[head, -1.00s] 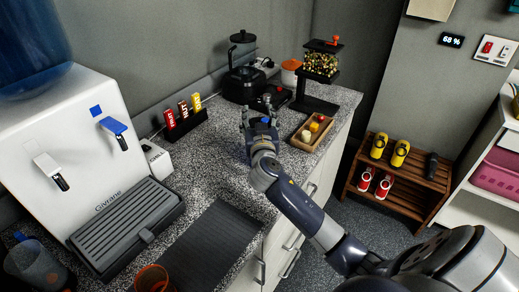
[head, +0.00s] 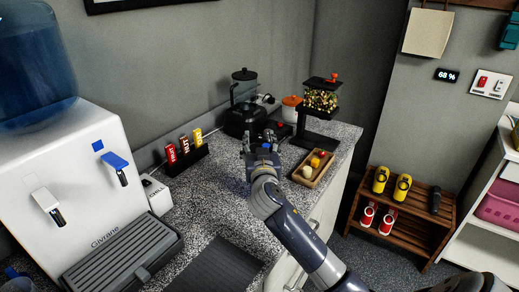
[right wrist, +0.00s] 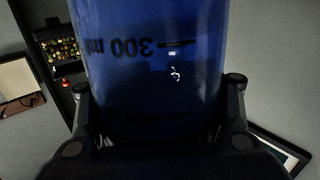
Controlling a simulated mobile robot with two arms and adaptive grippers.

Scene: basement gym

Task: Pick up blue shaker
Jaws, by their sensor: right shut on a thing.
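The blue shaker (right wrist: 155,60) fills the middle of the right wrist view. It is translucent blue, and its "300 ml" marking appears upside down there. My right gripper (right wrist: 157,98) has a finger on each side of the shaker and is shut on it. The shaker is almost wholly hidden there behind the gripper. Whether its base touches the counter cannot be told. My left gripper is not in view.
A water dispenser (head: 75,180) is at left. A dark mat (head: 213,268) lies on the counter (head: 190,210).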

